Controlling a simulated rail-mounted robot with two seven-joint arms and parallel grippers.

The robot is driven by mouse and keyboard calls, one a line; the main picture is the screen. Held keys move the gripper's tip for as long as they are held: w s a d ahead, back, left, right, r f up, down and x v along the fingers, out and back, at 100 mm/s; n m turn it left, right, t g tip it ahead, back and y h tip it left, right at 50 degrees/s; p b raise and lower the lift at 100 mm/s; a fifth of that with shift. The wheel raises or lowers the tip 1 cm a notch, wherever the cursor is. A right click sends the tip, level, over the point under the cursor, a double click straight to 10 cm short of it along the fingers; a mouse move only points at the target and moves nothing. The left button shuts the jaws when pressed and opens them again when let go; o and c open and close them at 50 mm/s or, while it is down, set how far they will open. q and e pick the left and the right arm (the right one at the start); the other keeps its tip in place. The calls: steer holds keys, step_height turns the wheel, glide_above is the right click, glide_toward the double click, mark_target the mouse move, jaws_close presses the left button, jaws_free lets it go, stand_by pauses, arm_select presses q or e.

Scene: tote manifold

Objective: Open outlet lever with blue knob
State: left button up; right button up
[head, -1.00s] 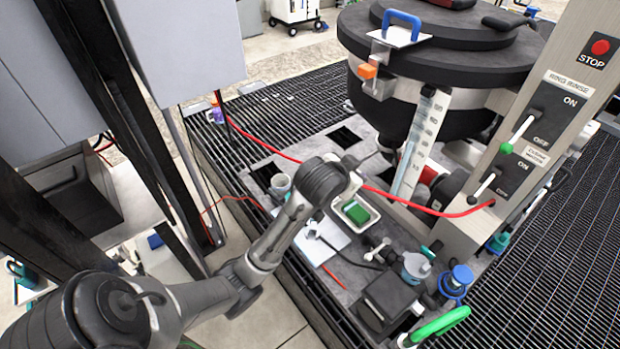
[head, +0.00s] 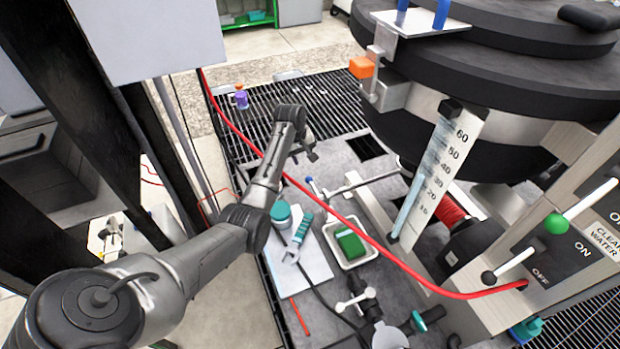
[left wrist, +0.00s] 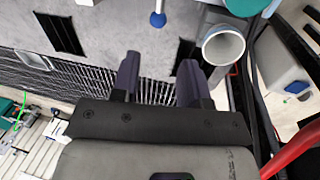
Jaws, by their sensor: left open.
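The small blue knob (head: 309,181) tops a short lever at the near end of a thin metal outlet pipe (head: 365,183), below the large dark tank. In the left wrist view the blue knob (left wrist: 157,19) shows at the top, beyond the fingers. My left gripper (head: 310,152) is above the deck, just beyond the knob and apart from it, partly hidden by its own wrist. In the left wrist view my left gripper (left wrist: 158,70) has its two dark fingers spread, with nothing between them. My right gripper is not in view.
A red hose (head: 360,228) crosses beside my left arm to the valve panel. A level gauge (head: 428,185) stands right of the pipe.

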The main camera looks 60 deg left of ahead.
arm_select(q)
steer(key=b, duration=0.4)
glide_toward(311, 182)
steer(key=shift+n, duration=0.4)
steer(key=f, duration=0.4)
steer(key=w+f, duration=0.1)
steer(key=f, duration=0.2)
steer(key=shift+w+d, duration=0.1)
steer(key=shift+w+f+b, duration=0.15)
steer(key=shift+f+b, duration=0.25)
steer(key=shift+f, duration=0.35)
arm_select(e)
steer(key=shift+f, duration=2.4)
arm_select(q)
jaws_close()
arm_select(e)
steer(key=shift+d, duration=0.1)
